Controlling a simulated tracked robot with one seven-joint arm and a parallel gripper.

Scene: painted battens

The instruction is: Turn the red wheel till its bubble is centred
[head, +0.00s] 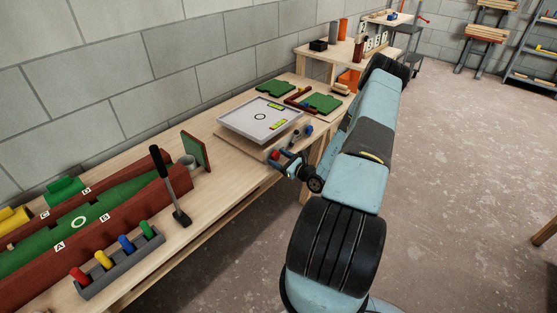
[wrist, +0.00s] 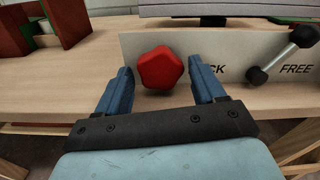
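The red wheel (wrist: 160,68) is a faceted knob on the front of a pale panel in the wrist view. In the head view the red wheel (head: 274,155) is small, at the front of the grey tilting tray (head: 248,131). My gripper (wrist: 160,72) is open, its two blue fingers on either side of the wheel with a visible gap at each side. It also shows in the head view (head: 285,160). Two yellow-green vials, one at the tray's far edge (head: 276,104) and one at its right (head: 278,126), are too small to read a bubble.
A lever with dark ball ends (wrist: 283,57) stands right of the wheel, by the word FREE. A blue knob (head: 309,130) is farther along the front. Green pieces (head: 322,103) lie behind the tray. A black-handled tool (head: 168,185) stands at left on the bench.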

